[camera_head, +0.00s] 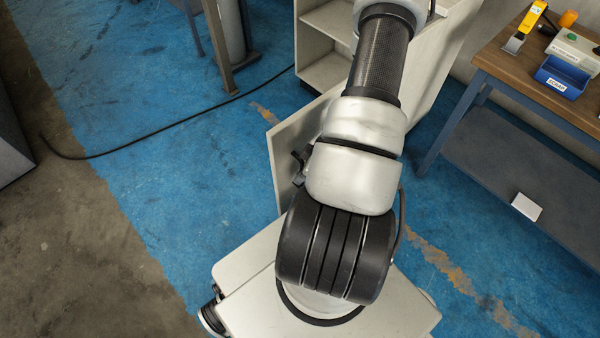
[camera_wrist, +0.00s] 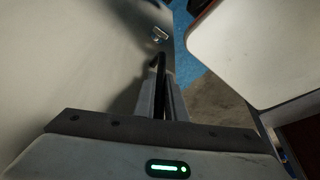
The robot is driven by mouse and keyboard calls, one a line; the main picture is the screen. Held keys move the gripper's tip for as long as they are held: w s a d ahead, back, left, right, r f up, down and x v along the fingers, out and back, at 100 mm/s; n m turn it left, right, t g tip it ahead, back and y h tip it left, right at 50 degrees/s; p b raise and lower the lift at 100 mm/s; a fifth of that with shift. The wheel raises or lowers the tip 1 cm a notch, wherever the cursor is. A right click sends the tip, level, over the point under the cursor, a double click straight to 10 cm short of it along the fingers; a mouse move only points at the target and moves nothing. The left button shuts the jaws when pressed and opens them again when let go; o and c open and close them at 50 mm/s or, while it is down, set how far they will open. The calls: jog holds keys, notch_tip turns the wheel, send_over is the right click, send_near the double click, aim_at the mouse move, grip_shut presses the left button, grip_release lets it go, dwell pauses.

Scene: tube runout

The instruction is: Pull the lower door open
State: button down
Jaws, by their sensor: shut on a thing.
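The lower door (camera_head: 285,167) is a pale grey panel. In the head view it stands swung out from the pale cabinet (camera_head: 322,70), with part of the opening showing behind it. My arm covers much of the door. In the wrist view the door's face (camera_wrist: 70,65) fills the left side. A dark bar handle (camera_wrist: 161,70) runs between the fingers of my gripper (camera_wrist: 160,97), which is shut on it. In the head view my gripper is mostly hidden behind my arm.
A wooden-topped bench (camera_head: 505,62) with a blue bin (camera_head: 560,77) stands at the right. A black cable (camera_head: 170,128) crosses the blue floor at the left.

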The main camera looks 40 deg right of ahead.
jog(key=c, duration=2.1)
grip_release()
jog(key=p+v, duration=1)
jog(key=v, duration=0.7)
jog(key=shift+r, duration=0.2)
jog(key=shift+d, duration=0.1)
